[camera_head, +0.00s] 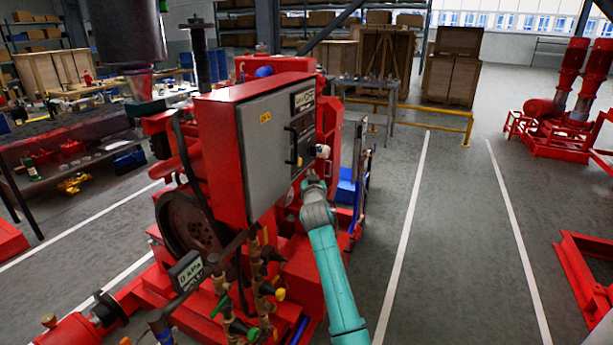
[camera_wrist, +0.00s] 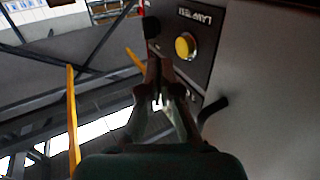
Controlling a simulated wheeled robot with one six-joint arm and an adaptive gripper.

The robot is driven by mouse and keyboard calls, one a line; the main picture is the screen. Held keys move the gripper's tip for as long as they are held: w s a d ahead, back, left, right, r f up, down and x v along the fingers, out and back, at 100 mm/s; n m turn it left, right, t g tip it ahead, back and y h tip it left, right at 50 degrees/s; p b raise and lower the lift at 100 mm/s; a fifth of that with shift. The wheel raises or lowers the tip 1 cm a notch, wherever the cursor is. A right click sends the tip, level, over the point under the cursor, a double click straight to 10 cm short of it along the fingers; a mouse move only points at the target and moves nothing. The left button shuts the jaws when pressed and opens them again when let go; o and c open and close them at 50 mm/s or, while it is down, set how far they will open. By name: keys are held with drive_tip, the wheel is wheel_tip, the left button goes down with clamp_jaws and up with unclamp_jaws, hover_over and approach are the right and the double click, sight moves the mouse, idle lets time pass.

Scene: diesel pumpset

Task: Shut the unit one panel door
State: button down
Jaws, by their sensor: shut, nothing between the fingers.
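The unit one panel door (camera_head: 268,150) is the grey front of a red control box (camera_head: 222,150) on the red pumpset. It looks flush or nearly so with the box; I cannot tell whether a small gap is left. Its black handle (camera_head: 291,146) is on the right part, and the handle also shows in the wrist view (camera_wrist: 212,108). My gripper (camera_wrist: 159,68) is shut and empty, in front of the door's dark control strip by the yellow button (camera_wrist: 185,46). I cannot tell whether the fingertips touch it. In the head view, the fingers are hard to make out.
Valves and a gauge display (camera_head: 187,271) stand low in front of the box. A blue bin (camera_head: 347,187) is behind my arm on the right. A yellow rail (camera_head: 440,117) and a small table (camera_head: 368,82) stand farther back.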

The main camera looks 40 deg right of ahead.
drive_tip(key=s+d, duration=0.3)
drive_tip(key=s, duration=0.5)
drive_tip(key=shift+s+f, duration=0.1)
drive_tip(key=shift+f, duration=0.05)
